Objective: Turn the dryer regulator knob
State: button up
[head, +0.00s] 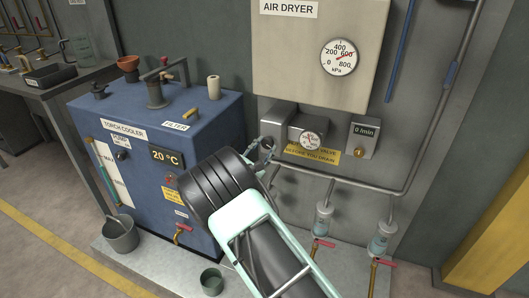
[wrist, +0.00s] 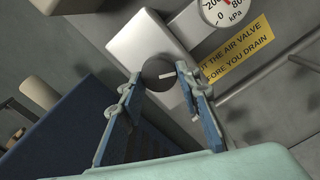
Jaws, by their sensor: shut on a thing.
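The regulator knob (wrist: 156,71) is a dark round knob with a white pointer mark, on the grey regulator body (wrist: 137,42) in the wrist view. The mark lies roughly level, pointing right in that view. My gripper (wrist: 164,84) has one finger on each side of the knob and is shut on it. In the head view my gripper (head: 265,149) reaches the left side of the regulator body (head: 305,120), and the knob is mostly hidden behind the fingers. A small gauge (head: 309,141) sits on the regulator body.
The air dryer cabinet (head: 286,68) with a large kPa gauge (head: 339,57) is above. The blue torch cooler (head: 140,185) stands close on the left.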

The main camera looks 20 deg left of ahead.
jog(key=shift+f+m+b, duration=0.1)
jog(key=shift+m+b, duration=1.2)
jog(key=shift+m, duration=0.4)
jog(key=shift+a, duration=0.1)
jog(key=o, duration=1.1)
jog(key=s, duration=0.4)
jog(key=s+a, duration=0.1)
jog(key=s, duration=0.7)
jog(key=shift+a, duration=0.3)
